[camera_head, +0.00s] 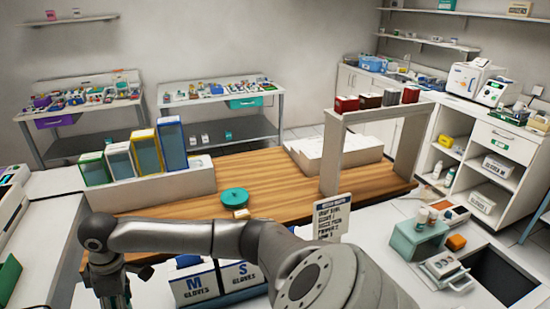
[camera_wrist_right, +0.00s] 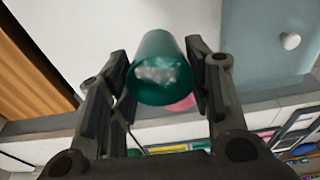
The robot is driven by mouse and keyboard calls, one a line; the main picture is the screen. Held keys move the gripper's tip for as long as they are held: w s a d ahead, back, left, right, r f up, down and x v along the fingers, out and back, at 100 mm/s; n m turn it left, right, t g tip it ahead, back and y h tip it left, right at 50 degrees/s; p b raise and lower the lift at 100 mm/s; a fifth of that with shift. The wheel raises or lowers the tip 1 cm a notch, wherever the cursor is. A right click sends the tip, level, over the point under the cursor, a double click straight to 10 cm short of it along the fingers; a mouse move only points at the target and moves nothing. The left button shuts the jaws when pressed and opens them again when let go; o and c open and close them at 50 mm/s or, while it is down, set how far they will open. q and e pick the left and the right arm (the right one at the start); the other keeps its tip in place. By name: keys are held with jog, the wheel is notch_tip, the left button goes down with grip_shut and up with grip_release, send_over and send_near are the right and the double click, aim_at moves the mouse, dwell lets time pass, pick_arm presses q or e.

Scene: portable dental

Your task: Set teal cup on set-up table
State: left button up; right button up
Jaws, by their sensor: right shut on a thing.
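My right gripper (camera_wrist_right: 163,62) is shut on a teal cup (camera_wrist_right: 158,72), one finger on each side, with pale specks showing on the cup. In the head view, my arm reaches across the front to the left, and this gripper (camera_head: 112,287) points down at the lower left. The cup cannot be made out there. A wood-topped table (camera_head: 290,176) stands beyond the arm; no label shows which surface is the set-up table. My left gripper is not in view.
On the wood top are a teal round object (camera_head: 234,197), a rack with tall boxes (camera_head: 172,143), a white stepped block (camera_head: 335,155) and a raised shelf (camera_head: 375,113). Glove boxes (camera_head: 195,285) stand close to my arm. The wood's middle is clear.

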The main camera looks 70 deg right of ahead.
jog(key=shift+w+d+f, duration=0.1)
jog(key=shift+w+f, duration=0.05)
jog(key=shift+f, duration=0.1)
notch_tip(320, 180, down, 5)
jog(key=shift+f+p, duration=0.15)
jog(key=shift+p, duration=0.4)
jog(key=shift+f, duration=0.7)
notch_tip(320, 180, down, 2)
jog(key=shift+f, duration=0.1)
jog(key=shift+f+p, duration=0.3)
jog(key=shift+f, duration=0.2)
jog(key=shift+f, duration=0.1)
jog(key=o, duration=1)
